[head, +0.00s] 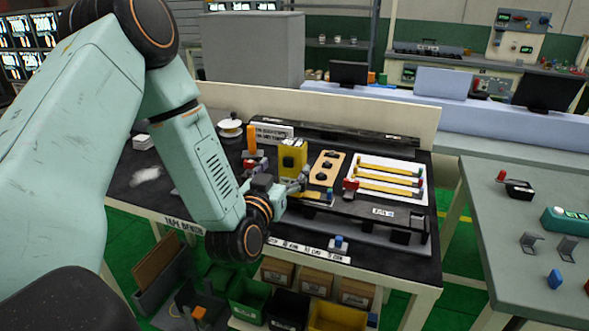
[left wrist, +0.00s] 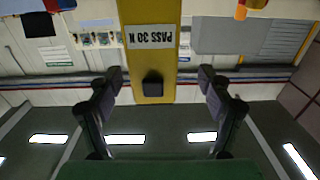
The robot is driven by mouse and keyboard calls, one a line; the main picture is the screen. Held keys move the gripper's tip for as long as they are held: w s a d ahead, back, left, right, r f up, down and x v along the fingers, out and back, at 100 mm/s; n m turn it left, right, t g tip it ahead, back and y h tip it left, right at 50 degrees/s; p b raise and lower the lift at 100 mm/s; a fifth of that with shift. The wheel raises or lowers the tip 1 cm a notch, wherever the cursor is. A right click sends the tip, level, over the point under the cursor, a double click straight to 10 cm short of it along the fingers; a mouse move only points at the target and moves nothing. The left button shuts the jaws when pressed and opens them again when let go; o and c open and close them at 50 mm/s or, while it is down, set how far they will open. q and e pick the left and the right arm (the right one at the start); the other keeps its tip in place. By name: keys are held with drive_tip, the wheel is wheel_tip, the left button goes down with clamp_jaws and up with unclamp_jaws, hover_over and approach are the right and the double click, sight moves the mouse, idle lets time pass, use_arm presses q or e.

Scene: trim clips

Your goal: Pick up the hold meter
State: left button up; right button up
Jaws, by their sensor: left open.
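The hold meter is most likely the yellow upright block (head: 293,158) standing on the black bench top in the head view. In the left wrist view, which is upside down, a yellow body (left wrist: 152,80) shows with a "PASS 30 N" label and a dark square knob. My left gripper (head: 298,187) is close in front of the meter in the head view. Its two fingers (left wrist: 160,82) are spread on either side of the yellow body in the wrist view, with gaps on both sides. My right gripper is out of view.
A white panel with yellow strips (head: 388,180) lies farther right. An orange cylinder (head: 251,140) and white spool (head: 230,128) are to the left. Bins (head: 248,300) sit below the bench.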

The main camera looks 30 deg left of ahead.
sight(292, 142)
use_arm(q)
drive_tip(key=w, duration=0.2)
drive_tip(key=shift+w+r, duration=0.1)
drive_tip(key=shift+w, duration=0.3)
drive_tip(key=shift+w+r, duration=0.15)
drive_tip(key=shift+w, duration=0.35)
drive_tip(key=shift+w+a, duration=0.15)
drive_tip(key=c, duration=1.6)
drive_tip(key=shift+o, duration=0.2)
wheel_tip(292, 142, up, 9)
drive_tip(key=shift+f+p, duration=0.1)
drive_tip(key=shift+p, duration=0.8)
drive_tip(key=shift+r, duration=0.5)
drive_tip(key=shift+w+r, duration=0.1)
